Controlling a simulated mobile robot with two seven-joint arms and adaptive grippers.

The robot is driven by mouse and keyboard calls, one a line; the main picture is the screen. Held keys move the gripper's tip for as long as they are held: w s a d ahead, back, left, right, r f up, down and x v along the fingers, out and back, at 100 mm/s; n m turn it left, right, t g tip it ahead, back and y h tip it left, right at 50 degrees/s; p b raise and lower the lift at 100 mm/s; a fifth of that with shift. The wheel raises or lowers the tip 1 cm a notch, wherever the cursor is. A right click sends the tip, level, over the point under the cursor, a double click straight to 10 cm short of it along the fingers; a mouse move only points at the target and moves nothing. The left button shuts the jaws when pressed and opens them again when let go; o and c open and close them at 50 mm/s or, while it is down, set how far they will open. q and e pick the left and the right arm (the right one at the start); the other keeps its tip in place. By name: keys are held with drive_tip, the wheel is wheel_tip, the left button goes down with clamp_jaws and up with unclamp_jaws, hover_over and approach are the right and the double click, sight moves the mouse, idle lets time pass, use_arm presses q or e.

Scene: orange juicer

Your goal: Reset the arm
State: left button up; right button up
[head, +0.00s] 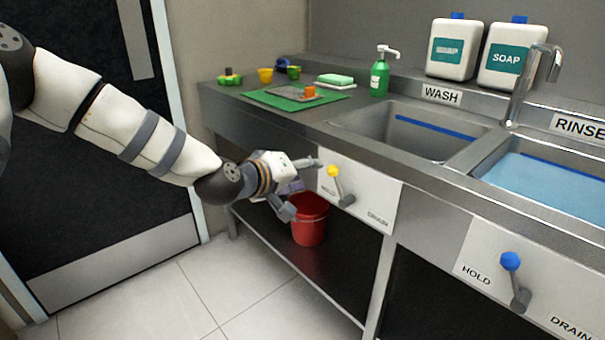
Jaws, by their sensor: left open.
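My left arm reaches in from the left, and my left gripper (305,186) is open in front of the sink counter. Its upper finger is close to the yellow-knobbed lever (334,172) on the white wash panel (378,196); I cannot tell whether they touch. The lower finger hangs above the red bucket (311,222). Nothing shows between the fingers. The yellow knob is at the upper left of its lever, near the HOLD label. My right gripper is not in view.
The steel counter (233,104) holds a green mat (268,100), a green soap bottle (379,77), a sponge (336,79) and white soap jugs (507,55). The wash sink (365,122) and water-filled rinse sink (550,190) are right. A blue-knobbed lever (511,262) is lower right. The tiled floor (190,290) is clear.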

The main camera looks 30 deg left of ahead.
use_arm(q)
drive_tip(key=shift+s, duration=0.2)
drive_tip(key=s+d+f+m+g+p, duration=0.15)
drive_tip(key=s+d+f+g, duration=0.25)
drive_tip(key=s+f, duration=0.75)
drive_tip(key=s+d+f+m+g+p, duration=0.1)
drive_tip(key=s+d+f+m+g, duration=0.3)
drive_tip(key=s+f, duration=0.75)
drive_tip(key=s+f+m+g+p, duration=0.1)
drive_tip(key=s+g, duration=0.3)
drive_tip(key=s, duration=1)
drive_tip(key=s+a+f+m+g+y, duration=0.1)
drive_tip(key=s+m+g, duration=0.1)
drive_tip(key=s, duration=1.3)
drive_tip(key=shift+a+f+g+y+p, duration=0.3)
drive_tip(key=shift+f+g+p, duration=0.1)
drive_tip(key=shift+g, duration=0.5)
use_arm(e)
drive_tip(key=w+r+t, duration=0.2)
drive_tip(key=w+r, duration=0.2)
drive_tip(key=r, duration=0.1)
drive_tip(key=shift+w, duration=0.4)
